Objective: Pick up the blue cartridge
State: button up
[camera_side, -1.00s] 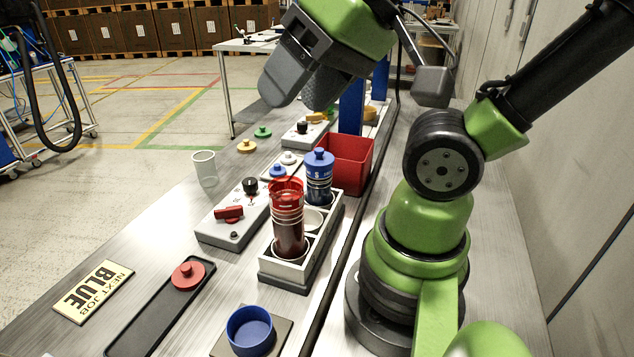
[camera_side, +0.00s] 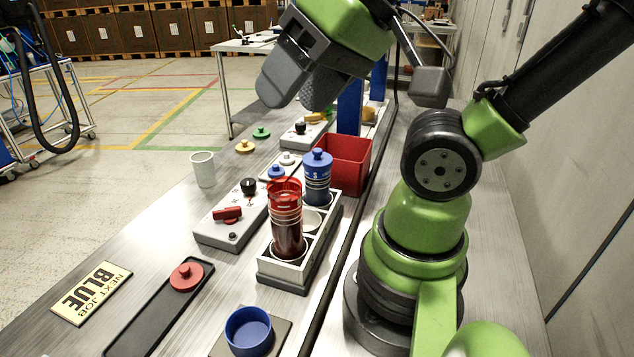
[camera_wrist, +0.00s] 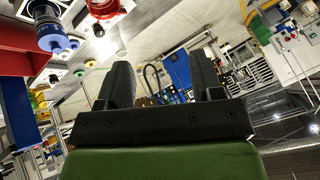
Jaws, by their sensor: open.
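The blue cartridge (camera_side: 318,177) has a blue knobbed cap and a dark banded body. It stands upright in the far part of a white holder (camera_side: 287,268), behind the red cartridge (camera_side: 286,222), which is clear and holds dark red contents. In the wrist view the blue cartridge (camera_wrist: 50,28) is at the upper left, with the red cartridge (camera_wrist: 104,8) near it. My gripper (camera_side: 290,95) is raised above and beyond the holder, apart from both cartridges. In the wrist view my gripper (camera_wrist: 162,88) has its two fingers spread with nothing between them.
A red bin (camera_side: 345,160) stands right behind the blue cartridge. A control box (camera_side: 230,218) with a red lever is left of the holder. A blue cup (camera_side: 249,330), a black tray (camera_side: 150,320) and a "NEXT JOB BLUE" sign (camera_side: 91,292) are in front. A white cup (camera_side: 203,168) stands left.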

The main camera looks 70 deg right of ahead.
jog(key=o, duration=0.6)
jog(key=shift+c, duration=0.2)
jog(key=m+g+h, duration=0.1)
jog(key=g+h, duration=0.1)
jog(key=g, duration=0.5)
send_over(315, 149)
notch_tip(315, 149, down, 9)
jog(key=shift+s+d+f, duration=0.1)
jog(key=shift+s+f, duration=0.05)
jog(key=shift+f, duration=0.05)
notch_tip(315, 149, down, 4)
jog(key=shift+f, duration=2.95)
